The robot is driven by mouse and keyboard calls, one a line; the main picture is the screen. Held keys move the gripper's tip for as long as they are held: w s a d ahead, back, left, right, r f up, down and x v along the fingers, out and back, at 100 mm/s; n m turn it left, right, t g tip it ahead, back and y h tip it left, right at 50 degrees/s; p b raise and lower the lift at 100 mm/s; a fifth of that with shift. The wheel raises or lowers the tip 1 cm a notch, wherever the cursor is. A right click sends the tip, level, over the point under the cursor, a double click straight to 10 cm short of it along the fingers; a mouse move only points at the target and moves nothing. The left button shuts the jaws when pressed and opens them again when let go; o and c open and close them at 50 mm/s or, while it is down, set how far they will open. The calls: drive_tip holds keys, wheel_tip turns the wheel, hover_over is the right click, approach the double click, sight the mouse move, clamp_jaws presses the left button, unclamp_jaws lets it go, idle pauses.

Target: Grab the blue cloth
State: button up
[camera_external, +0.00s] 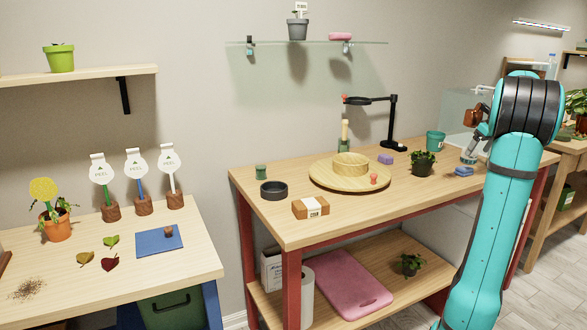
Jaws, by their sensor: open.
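A small blue cloth (463,171) lies bunched on the wooden workbench (330,222), near its right end. My gripper (468,159) is just above and slightly right of the cloth, pointing down from my teal arm. It is open; the fingers are small here, and I cannot tell whether they touch the cloth.
Near the cloth stand a potted plant (422,163), a teal cup (435,141) and a purple block (386,159). A round wooden tray (322,177) and black stand (391,120) are farther left. A glass tank (455,105) is behind my gripper.

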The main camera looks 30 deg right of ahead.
hover_over(466, 168)
drive_tip(key=s, duration=0.2)
drive_tip(key=f, duration=0.4)
drive_tip(key=shift+d+f, duration=0.1)
drive_tip(key=shift+d, duration=0.1)
drive_tip(key=shift+a+x, duration=0.1)
drive_tip(key=shift+x, duration=1.15)
drive_tip(key=shift+a+x, duration=0.15)
drive_tip(key=shift+x, duration=1.15)
drive_tip(key=c, duration=1)
